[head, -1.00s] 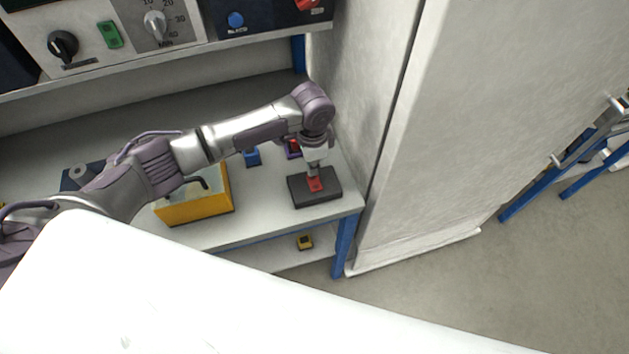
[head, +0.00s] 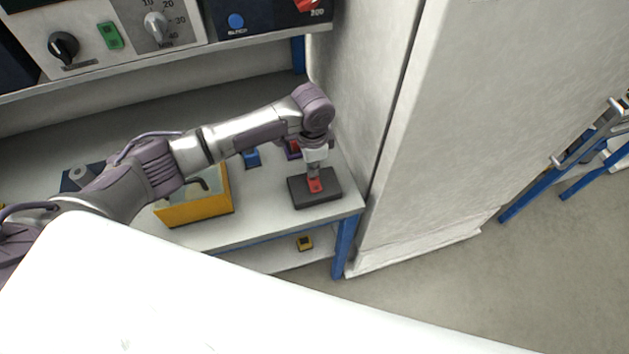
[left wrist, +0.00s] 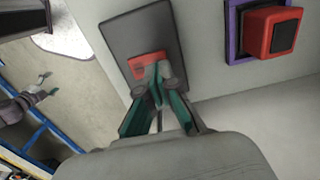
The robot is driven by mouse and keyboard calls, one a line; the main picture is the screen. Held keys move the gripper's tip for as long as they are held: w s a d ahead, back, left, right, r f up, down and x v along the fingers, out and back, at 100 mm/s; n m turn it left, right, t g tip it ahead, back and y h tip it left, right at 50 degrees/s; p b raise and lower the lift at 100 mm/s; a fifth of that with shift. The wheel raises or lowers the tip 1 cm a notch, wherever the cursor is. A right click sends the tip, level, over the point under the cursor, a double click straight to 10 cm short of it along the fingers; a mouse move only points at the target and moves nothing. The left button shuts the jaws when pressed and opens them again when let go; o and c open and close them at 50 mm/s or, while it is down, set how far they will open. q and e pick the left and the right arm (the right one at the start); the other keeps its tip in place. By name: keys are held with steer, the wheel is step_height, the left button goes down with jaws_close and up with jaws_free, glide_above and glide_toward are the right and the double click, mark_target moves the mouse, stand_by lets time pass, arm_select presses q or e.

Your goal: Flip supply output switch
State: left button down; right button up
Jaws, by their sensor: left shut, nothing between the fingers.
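The red switch (head: 315,186) sits on a dark grey base plate (head: 330,198) near the right end of the bench. In the left wrist view the red switch (left wrist: 147,66) is partly covered by my fingertips, and the dark plate (left wrist: 128,32) surrounds it. My left gripper (head: 315,172) points down over the switch. In the left wrist view my left gripper (left wrist: 158,76) is shut with nothing held, its tips at the red switch. I cannot tell whether they touch or press it. My right gripper is not in view.
A purple-framed red button (left wrist: 270,32) is beside the plate. A yellow bin (head: 200,207) and a blue block (head: 251,158) are on the bench. A shelf with a green switch (head: 110,35) and dials is above. A pale cabinet (head: 450,130) stands close on the right.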

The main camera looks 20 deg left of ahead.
mark_target(313, 178)
arm_select(q)
steer(key=shift+f+b, duration=0.55)
steer(key=shift+f, duration=0.65)
stand_by(0.5)
step_height(313, 178, up, 7)
steer(key=p, duration=0.8)
steer(key=shift+r, duration=0.1)
stand_by(0.5)
